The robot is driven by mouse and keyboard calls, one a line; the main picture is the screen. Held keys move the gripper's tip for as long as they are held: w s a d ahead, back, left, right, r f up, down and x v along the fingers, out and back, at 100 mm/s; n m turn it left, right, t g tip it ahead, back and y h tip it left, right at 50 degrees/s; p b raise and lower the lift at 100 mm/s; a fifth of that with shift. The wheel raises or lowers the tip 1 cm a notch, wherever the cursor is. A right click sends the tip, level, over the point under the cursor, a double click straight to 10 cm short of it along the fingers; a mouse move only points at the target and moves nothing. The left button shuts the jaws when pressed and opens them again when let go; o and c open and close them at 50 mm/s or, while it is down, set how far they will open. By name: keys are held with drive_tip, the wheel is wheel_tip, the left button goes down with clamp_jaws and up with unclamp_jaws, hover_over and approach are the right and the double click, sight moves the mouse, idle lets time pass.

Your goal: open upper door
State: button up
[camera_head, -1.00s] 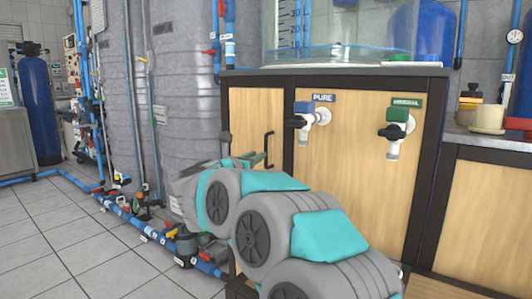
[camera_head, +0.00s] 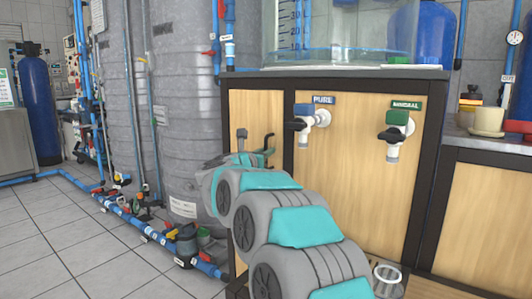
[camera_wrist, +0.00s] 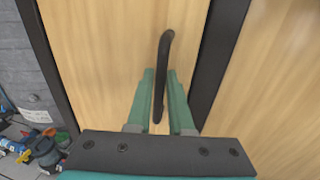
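The upper door is a narrow light-wood panel (camera_head: 256,112) in a dark frame on the cabinet's left side, and it looks closed. It fills the middle of the wrist view (camera_wrist: 105,45). Its black bar handle (camera_wrist: 163,65) stands upright near the door's right edge; part of it shows in the head view (camera_head: 270,145). My gripper (camera_wrist: 162,75) is open, with one green finger on each side of the handle. Narrow gaps seem to show beside the bar. In the head view my gripper (camera_head: 258,157) is at the handle, partly hidden by my arm.
The cabinet front to the right carries a PURE tap (camera_head: 308,118) and a MINERAL tap (camera_head: 396,128). A glass tank (camera_head: 340,50) stands on top. Big grey tanks (camera_head: 170,100) and blue floor pipes (camera_head: 150,232) lie to the left. The tiled floor (camera_head: 60,240) is clear further left.

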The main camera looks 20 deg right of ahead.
clamp_jaws()
idle(1.2)
